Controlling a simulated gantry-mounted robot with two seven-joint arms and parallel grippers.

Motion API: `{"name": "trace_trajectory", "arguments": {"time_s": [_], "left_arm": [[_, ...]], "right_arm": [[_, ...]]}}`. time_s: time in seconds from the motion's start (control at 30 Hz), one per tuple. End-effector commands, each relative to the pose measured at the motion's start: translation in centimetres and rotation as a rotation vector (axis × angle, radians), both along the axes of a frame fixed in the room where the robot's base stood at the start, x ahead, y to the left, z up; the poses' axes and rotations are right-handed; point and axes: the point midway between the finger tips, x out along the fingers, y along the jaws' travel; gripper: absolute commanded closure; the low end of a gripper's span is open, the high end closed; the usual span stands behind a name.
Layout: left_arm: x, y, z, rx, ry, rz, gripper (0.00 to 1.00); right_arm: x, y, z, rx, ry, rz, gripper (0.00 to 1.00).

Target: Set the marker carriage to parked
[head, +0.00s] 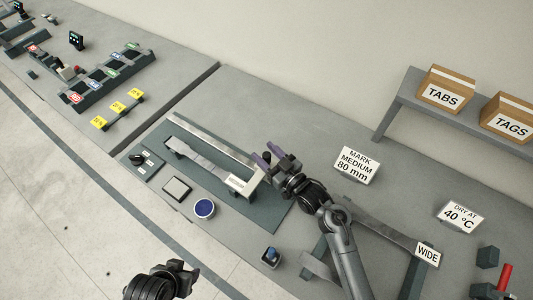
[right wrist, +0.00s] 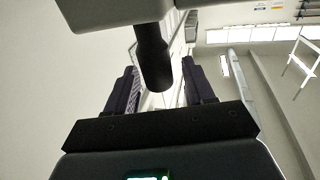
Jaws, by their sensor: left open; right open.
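The marking fixture stands on a dark green mat (head: 262,222), with a long pale rail (head: 205,137) across it. A pale block with a label, seemingly the marker carriage (head: 242,184), is at the rail's right end. My right gripper (head: 267,157) is open beside that end, its purple fingers pointing left. In the right wrist view a dark round knob or handle (right wrist: 152,58) shows between the open fingers, below a grey block (right wrist: 110,8); I cannot tell whether they touch it. My left gripper (head: 188,272) is low at the bottom edge, away from the fixture.
A blue-topped round dish (head: 204,208), a small grey tray (head: 177,188) and a dark device (head: 138,158) lie near the fixture. A "MARK MEDIUM 80 mm" sign (head: 356,165) stands to the right. A shelf (head: 405,103) with boxes is at the back right.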

Motion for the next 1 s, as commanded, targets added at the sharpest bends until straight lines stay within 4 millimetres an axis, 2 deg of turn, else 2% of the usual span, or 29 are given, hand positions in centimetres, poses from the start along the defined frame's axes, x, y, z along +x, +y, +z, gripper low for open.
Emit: {"name": "trace_trajectory", "arguments": {"time_s": [0.23,0.5,0.6,0.87,1.0], "left_arm": [[0.00,0.00,0.00,0.000,0.000,0.000,0.48],[0.00,0.00,0.00,0.000,0.000,0.000,0.48],[0.00,0.00,0.00,0.000,0.000,0.000,0.48],[0.00,0.00,-0.01,0.000,0.000,0.000,0.48],[0.01,-0.01,-0.05,0.000,0.000,0.000,0.48]], "right_arm": [[0.04,0.03,0.00,0.000,0.000,0.000,0.47],[0.02,0.02,0.00,0.000,0.000,0.000,0.88],[0.02,0.02,0.00,0.000,0.000,0.000,1.00],[0.13,-0.03,0.00,0.001,0.001,-0.003,1.00],[0.84,-0.33,-0.01,0.001,0.001,-0.023,1.00]]}}
